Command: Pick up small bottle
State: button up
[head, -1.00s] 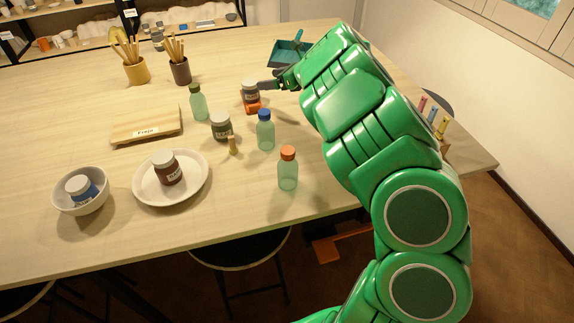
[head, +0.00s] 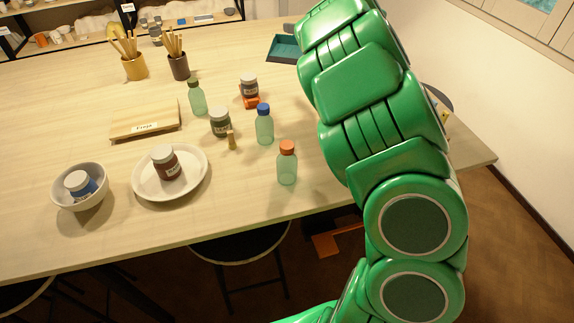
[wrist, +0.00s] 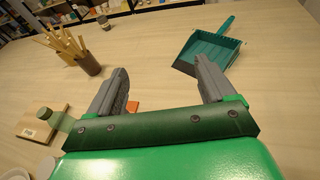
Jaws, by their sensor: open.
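Three clear greenish bottles stand upright on the table in the head view: a green-capped bottle (head: 198,102), a blue-capped bottle (head: 265,130) and an orange-capped bottle (head: 287,168). I cannot tell which one the task calls small. The green-capped bottle also shows at the left edge of the wrist view (wrist: 64,123). My gripper (wrist: 162,72) is open above the table in the wrist view, with nothing between its fingers. In the head view the gripper is not visible.
A dark jar (head: 249,86) stands by an orange block (head: 251,102). Another jar (head: 220,123) and a small tan peg (head: 231,141) are near the bottles. A plate (head: 142,191), bowl (head: 62,193) and board (head: 125,128) lie left. A teal dustpan (wrist: 200,50) lies beyond the gripper.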

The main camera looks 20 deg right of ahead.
jog(key=s+d+r+m+h, duration=0.5)
jog(key=d+r+m+h, duration=0.4)
jog(key=d, duration=0.3)
jog(key=s+d+m+g, duration=0.1)
jog(key=s+d+m, duration=0.2)
jog(key=s+m, duration=0.25)
jog(key=m+g+y, duration=0.9)
jog(key=m+g, duration=0.1)
jog(key=g, duration=0.2)
send_near(288, 145)
jog(key=x, duration=0.5)
jog(key=shift+w+d+f, duration=0.2)
jog(key=shift+d, duration=0.15)
jog(key=shift+s+a, duration=0.2)
jog(key=shift+a, duration=0.05)
jog(key=shift+a+f+y, duration=0.15)
jog(key=shift+f+y, duration=0.15)
jog(key=shift+f, duration=0.05)
jog(key=shift+x, duration=3.5)
jog(key=shift+w, duration=0.15)
jog(key=c, duration=1.2)
